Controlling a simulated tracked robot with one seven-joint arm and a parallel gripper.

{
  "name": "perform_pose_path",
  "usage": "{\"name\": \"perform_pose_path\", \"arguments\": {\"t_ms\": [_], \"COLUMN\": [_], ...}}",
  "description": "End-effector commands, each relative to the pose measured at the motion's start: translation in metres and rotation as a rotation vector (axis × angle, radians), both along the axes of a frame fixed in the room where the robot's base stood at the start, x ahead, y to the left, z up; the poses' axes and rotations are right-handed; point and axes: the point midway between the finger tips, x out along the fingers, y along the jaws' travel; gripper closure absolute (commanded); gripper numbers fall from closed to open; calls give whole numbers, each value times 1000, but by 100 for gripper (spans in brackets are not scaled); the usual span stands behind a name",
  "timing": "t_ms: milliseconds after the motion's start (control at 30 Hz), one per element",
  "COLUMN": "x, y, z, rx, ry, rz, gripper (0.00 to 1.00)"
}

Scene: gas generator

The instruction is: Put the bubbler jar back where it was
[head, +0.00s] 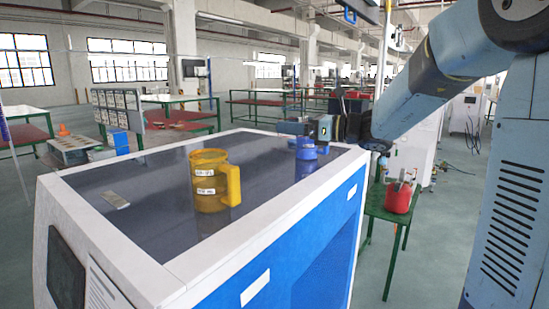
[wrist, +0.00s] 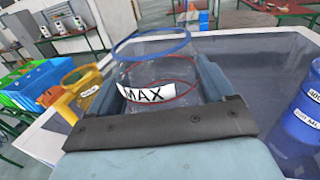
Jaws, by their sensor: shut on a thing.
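My gripper (head: 306,128) is over the far right part of the generator's dark top (head: 265,190) in the head view. In the wrist view my gripper (wrist: 165,85) is shut on a clear jar (wrist: 150,50) with a blue rim, a red line and a white "MAX" label. I take this to be the bubbler jar. It looks roughly upright; its base is hidden by the fingers, so I cannot tell whether it touches the top. The clear jar is hard to make out in the head view.
A yellow handled jar (head: 209,185) stands mid-top; it also shows in the wrist view (wrist: 80,90). A blue jar (head: 306,149) stands close by my gripper. A small metal plate (head: 116,200) lies at the left. A red can (head: 398,197) sits on a green table beyond the cabinet.

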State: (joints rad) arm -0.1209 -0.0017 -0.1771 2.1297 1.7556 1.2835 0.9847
Motion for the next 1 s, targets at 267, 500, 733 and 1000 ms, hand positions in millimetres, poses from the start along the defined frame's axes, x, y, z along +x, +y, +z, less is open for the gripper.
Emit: {"name": "perform_pose_path", "arguments": {"t_ms": [267,500,733,1000], "x": [35,49,55,54], "y": [25,35,39,39], "z": [-40,-60,-73,-98], "rx": [-1,0,1,1], "ry": [4,1,3,0], "rz": [-3,-5,-5,-5], "gripper": [62,62,62,62]}}
